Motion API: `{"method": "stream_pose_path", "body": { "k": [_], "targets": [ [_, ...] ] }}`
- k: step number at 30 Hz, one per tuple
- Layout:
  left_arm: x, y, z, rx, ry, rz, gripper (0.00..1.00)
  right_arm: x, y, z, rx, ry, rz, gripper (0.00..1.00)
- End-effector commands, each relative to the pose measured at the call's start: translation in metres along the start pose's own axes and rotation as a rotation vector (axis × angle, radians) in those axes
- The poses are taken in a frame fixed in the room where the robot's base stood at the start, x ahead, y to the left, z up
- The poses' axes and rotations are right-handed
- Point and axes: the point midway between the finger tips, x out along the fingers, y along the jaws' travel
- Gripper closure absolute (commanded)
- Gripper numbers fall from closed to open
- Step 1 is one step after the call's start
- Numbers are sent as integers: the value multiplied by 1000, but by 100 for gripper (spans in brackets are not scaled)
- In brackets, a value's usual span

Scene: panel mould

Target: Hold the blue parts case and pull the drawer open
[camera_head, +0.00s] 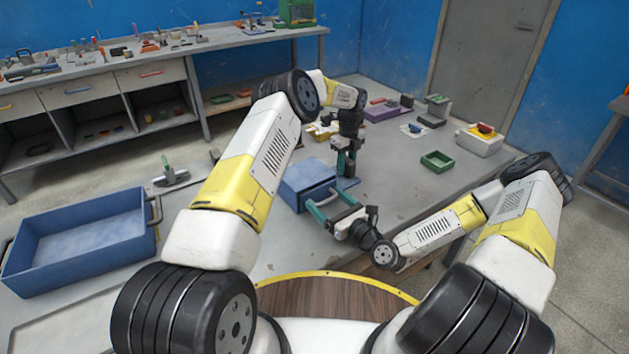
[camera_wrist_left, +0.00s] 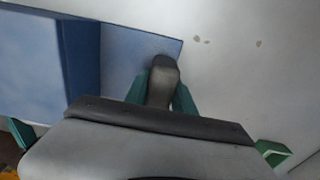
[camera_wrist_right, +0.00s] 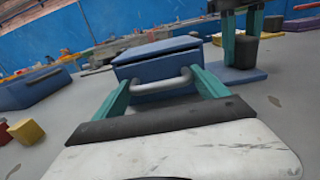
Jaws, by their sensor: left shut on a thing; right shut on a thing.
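The blue parts case (camera_head: 306,174) stands on the grey table in front of me. A blue plate (camera_wrist_right: 240,76) with a dark grip block (camera_wrist_left: 164,66) sits at its right side. My left gripper (camera_head: 346,167) points down from above and is shut on that block. The drawer front (camera_wrist_right: 150,92) carries a pale bar handle (camera_wrist_right: 160,84). My right gripper (camera_wrist_right: 160,88) reaches it from the front, with a teal finger at each end of the handle. A dark gap shows between the case top and the drawer front. The drawer's inside is hidden.
A large blue tray (camera_head: 70,240) lies at the left. A green tray (camera_head: 437,161), a white box with a red button (camera_head: 480,140) and a purple tray (camera_head: 388,110) stand right and behind. Bare table surrounds the green tray.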

Motion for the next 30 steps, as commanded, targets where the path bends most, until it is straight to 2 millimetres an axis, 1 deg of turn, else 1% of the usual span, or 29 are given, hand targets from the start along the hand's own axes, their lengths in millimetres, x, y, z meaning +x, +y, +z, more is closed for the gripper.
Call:
{"method": "stream_pose_path", "body": {
  "k": [1,6,10,14,22,23,24,30],
  "targets": [
    [0,-1,0,1,-1,-2,100,-11,0,-2,3,4,0,73],
    [0,-1,0,1,-1,-3,100,-50,0,-2,4,5,-1,73],
    [-1,-1,1,1,-1,-3,100,-72,1,-1,3,4,1,73],
    [-1,-1,1,1,-2,-3,100,-80,2,-1,1,3,4,73],
    [-1,-1,1,0,-2,-4,100,-80,3,-1,1,3,7,73],
    [-1,-1,1,0,-2,-4,100,-80,3,-1,2,3,7,12],
    [-1,-1,1,0,-2,-4,100,-80,3,-1,2,3,7,7],
    [-1,-1,1,0,-2,-4,100,-80,2,0,1,2,4,7]
  ]
}}
